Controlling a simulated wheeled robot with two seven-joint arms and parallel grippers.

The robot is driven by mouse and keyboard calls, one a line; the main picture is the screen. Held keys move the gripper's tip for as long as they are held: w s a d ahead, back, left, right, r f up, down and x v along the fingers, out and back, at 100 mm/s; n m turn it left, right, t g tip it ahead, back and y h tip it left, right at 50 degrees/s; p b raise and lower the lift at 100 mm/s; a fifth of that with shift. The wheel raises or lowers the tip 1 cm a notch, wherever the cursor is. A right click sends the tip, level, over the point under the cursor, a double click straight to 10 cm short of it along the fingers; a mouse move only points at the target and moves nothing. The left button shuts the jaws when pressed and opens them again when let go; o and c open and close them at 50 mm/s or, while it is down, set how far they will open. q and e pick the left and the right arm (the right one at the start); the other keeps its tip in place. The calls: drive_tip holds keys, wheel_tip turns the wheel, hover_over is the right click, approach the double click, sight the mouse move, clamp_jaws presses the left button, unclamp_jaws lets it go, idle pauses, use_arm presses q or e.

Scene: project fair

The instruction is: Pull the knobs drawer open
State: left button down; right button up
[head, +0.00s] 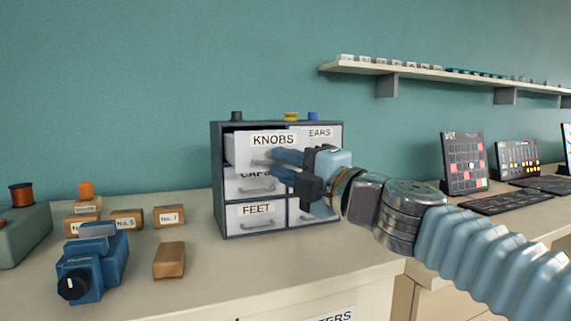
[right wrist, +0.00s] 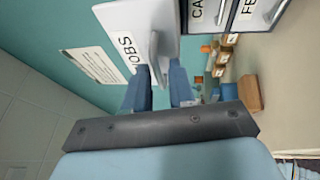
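The knobs drawer (head: 240,150) is the upper left drawer of a small dark cabinet (head: 217,190). It stands partly pulled out, its front ahead of the other drawers, with a dark opening above it. Its white front also shows in the right wrist view (right wrist: 120,22). My right gripper (head: 274,161) is at this drawer. In the right wrist view the drawer's handle (right wrist: 155,52) lies between my two blue fingers (right wrist: 159,80), which look closed on it. The arm hides part of the right-hand drawers. My left gripper is not in view.
Other drawers include a feet drawer (head: 257,218) at lower left. A blue device (head: 90,265) and small tan boxes (head: 169,260) stand on the counter to the left. A wall shelf (head: 430,70) and dark panels (head: 464,160) are at right. Counter in front of the cabinet is clear.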

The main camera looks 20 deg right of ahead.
drive_tip(key=shift+o, duration=0.5)
drive_tip(key=p+v, duration=0.1)
drive_tip(key=v, duration=1.2)
drive_tip(key=shift+s, duration=0.4)
drive_tip(key=shift+d, duration=0.15)
